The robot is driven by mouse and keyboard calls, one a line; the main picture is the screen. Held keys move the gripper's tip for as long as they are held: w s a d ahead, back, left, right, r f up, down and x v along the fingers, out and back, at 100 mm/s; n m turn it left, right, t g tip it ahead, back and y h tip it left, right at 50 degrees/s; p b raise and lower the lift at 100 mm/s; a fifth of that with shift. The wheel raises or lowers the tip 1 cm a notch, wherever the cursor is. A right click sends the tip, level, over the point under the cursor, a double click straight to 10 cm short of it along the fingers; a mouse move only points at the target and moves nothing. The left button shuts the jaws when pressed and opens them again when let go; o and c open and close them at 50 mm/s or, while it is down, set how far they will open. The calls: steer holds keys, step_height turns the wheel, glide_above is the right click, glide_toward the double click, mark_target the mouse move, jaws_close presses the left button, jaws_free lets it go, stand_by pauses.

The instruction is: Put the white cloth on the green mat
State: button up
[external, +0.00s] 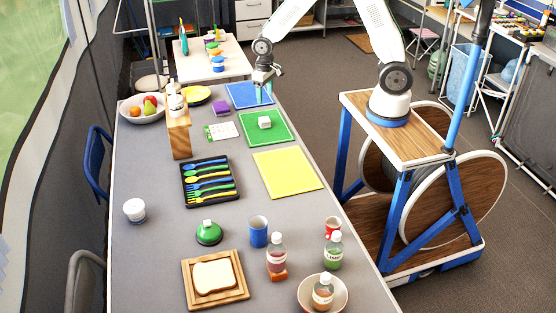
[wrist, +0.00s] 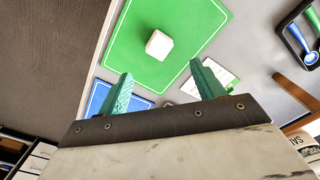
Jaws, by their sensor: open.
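The green mat (external: 283,132) lies flat on the table between the blue and yellow mats. It also shows in the wrist view (wrist: 190,22). A small white folded block, which looks like the white cloth (external: 264,122), rests on the green mat, near its middle. The cloth also shows in the wrist view (wrist: 158,44). My gripper (external: 262,88) is above the blue mat, apart from the cloth. In the wrist view my gripper (wrist: 160,85) has its two teal fingers spread wide with nothing between them.
The blue mat (external: 240,92) lies beyond the green one and the yellow mat (external: 288,172) lies nearer. A white card (external: 224,131) and a purple sponge (external: 219,112) lie left of the green mat. A wooden stand (external: 179,135) and a cutlery tray (external: 209,181) stand farther left.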

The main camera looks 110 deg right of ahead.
steer(key=s+a+r+n, duration=0.2)
steer(key=s+a+r, duration=0.2)
steer(key=a+r, duration=0.45)
steer(key=s+a+r+n, duration=0.2)
steer(key=s+a+r, duration=0.2)
steer(key=s, duration=0.3)
steer(key=s+a+r+n, duration=0.2)
steer(key=s+a+r, duration=0.2)
steer(key=s, duration=0.3)
steer(key=s+a+r+n+t, duration=0.1)
steer(key=s+a+r, duration=0.3)
steer(key=s, duration=0.4)
steer(key=shift+a+r+n, duration=0.2)
steer(key=shift+a+n, duration=0.2)
steer(key=shift+n, duration=0.5)
